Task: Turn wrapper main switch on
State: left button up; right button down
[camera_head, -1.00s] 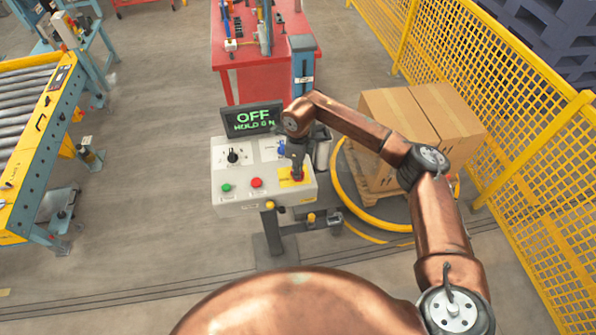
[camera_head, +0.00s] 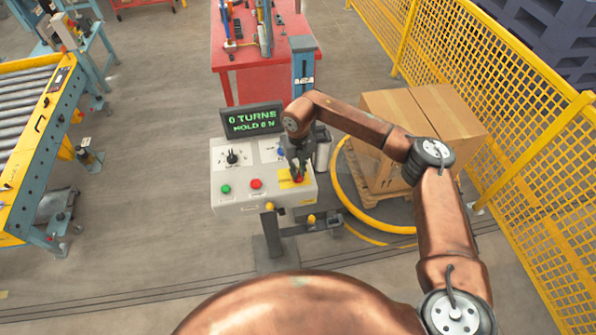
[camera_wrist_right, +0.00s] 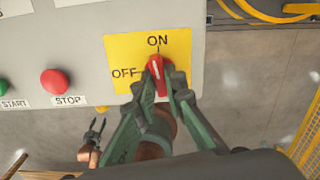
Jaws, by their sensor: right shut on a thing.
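The wrapper control box (camera_head: 235,195) stands on a post in front of me. Its main switch is a red rotary knob on a yellow plate (camera_head: 285,183) at the box's right end. In the right wrist view the red knob (camera_wrist_right: 156,72) has its white mark pointing up at ON, with OFF to its left. My right gripper (camera_head: 297,176) is shut on the knob from above; its green fingers (camera_wrist_right: 158,88) sit on both sides of it. The display (camera_head: 252,121) reads "0 TURNS", with a hold line below.
A green START button (camera_head: 226,189), a red STOP button (camera_head: 256,184) and a black selector (camera_head: 232,157) are on the same panel. Cartons (camera_head: 430,115) stand on a pallet to the right, beside a yellow fence (camera_head: 500,95). A roller conveyor (camera_head: 25,110) is at left.

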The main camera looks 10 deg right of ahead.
jog(key=shift+r+m, duration=0.1)
jog(key=shift+m, duration=1)
jog(key=shift+w, duration=0.1)
jog(key=c, duration=2)
grip_release()
notch_tip(320, 180, up, 12)
jog(key=shift+f, duration=0.1)
